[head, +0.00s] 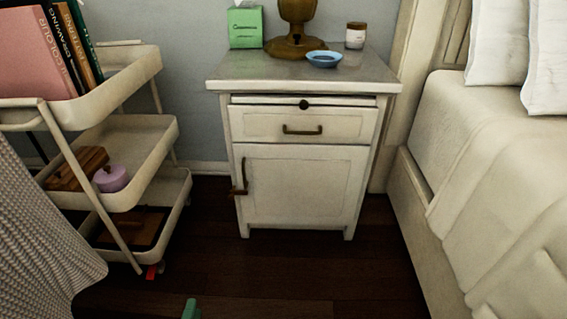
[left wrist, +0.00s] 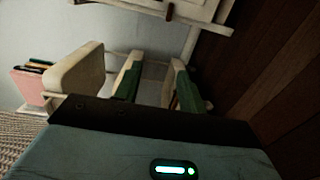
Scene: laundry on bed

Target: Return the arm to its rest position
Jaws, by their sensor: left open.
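My left gripper (left wrist: 156,72) shows in the left wrist view with its two green-padded fingers spread apart. Nothing is seen between them. In the head view only a small green tip of it (head: 191,310) shows at the bottom edge, over the dark floor in front of the nightstand. The rest of my left arm is out of the head view. My right gripper is in neither view.
A white nightstand (head: 304,187) stands ahead, drawer and door shut, with a blue bowl (head: 324,60) on top. A tiered cart (head: 150,135) with books is at left, a bed (head: 500,170) at right. The dark floor (head: 290,280) between is clear.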

